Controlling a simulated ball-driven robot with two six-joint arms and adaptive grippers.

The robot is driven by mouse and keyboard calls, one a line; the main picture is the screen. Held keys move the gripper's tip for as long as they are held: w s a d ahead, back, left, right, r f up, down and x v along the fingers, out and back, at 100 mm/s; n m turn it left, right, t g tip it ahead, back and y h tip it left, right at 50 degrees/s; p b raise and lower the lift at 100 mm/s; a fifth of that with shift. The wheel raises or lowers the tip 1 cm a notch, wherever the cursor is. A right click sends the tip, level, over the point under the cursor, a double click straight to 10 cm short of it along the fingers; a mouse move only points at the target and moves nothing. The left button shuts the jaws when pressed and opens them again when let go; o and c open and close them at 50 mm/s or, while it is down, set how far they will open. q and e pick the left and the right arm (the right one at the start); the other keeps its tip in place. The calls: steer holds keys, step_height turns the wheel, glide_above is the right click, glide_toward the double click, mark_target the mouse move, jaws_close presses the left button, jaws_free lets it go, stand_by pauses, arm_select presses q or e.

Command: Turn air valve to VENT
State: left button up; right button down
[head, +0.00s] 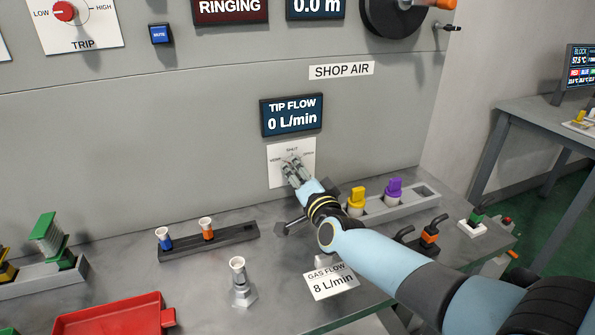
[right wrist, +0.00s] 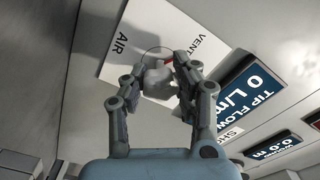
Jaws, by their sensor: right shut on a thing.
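The air valve plate (head: 277,178) is white and sits on the grey wall panel below the TIP FLOW display. It also shows in the right wrist view (right wrist: 125,62), with the words AIR and VENT readable. My right gripper (head: 292,164) is at the plate. In the right wrist view its two fingers are shut on the grey valve knob (right wrist: 158,82), one on each side. A red mark (right wrist: 168,63) shows at the knob's edge on the VENT side, partly hidden by a finger. The gripper hides most of the knob in the head view. My left gripper is out of view.
The TIP FLOW display (head: 292,116) reads 0 L/min just above the plate. Below stand a rack (head: 400,207) with yellow and purple plugs, a dark rack (head: 215,243), and a GAS FLOW sign (head: 331,282) reading 8 L/min. A red tray (head: 115,316) lies at lower left.

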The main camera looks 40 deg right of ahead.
steer(key=shift+s+f, duration=0.1)
steer(key=shift+f, duration=0.05)
steer(key=c, duration=0.9)
jaws_free()
steer(key=shift+c, duration=0.2)
steer(key=v, duration=1.2)
steer(key=shift+a, duration=0.1)
